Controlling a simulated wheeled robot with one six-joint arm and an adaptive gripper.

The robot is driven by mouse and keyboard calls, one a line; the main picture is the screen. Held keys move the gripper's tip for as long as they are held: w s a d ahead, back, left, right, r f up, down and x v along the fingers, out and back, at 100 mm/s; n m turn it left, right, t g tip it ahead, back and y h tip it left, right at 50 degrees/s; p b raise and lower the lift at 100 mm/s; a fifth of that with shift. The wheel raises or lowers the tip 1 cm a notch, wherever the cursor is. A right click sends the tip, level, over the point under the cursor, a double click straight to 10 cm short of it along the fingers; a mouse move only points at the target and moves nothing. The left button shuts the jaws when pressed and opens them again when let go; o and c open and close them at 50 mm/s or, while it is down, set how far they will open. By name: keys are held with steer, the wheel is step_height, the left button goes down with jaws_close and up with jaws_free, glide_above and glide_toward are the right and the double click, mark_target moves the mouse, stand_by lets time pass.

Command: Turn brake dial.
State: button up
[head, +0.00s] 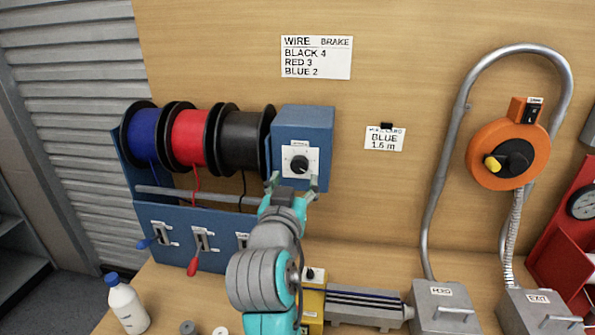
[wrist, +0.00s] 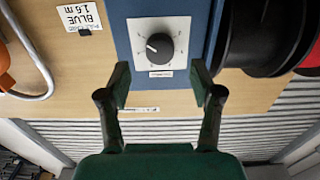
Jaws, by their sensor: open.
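The brake dial (head: 299,164) is a black knob on a white square plate on the blue box (head: 303,124) at the right of the wire rack. In the wrist view the dial (wrist: 159,46) sits upper centre, with a light pointer line on its face. My gripper (head: 295,184) is just below the dial in the head view. In the wrist view my gripper (wrist: 160,80) is open, its two fingers either side of and short of the dial, touching nothing. The small scale marks around the dial are too small to read.
Blue, red and black wire spools (head: 190,138) stand left of the box. A sign (head: 316,57) lists "WIRE BRAKE: BLACK 4, RED 3, BLUE 2". A card (head: 384,139) reads "BLUE 1.5 m". An orange reel (head: 507,153) and a bent pipe are at right. A bottle (head: 125,304) stands front left.

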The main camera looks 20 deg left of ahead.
mark_target(298, 168)
steer(key=shift+x, duration=2.45)
steer(key=c, duration=1.1)
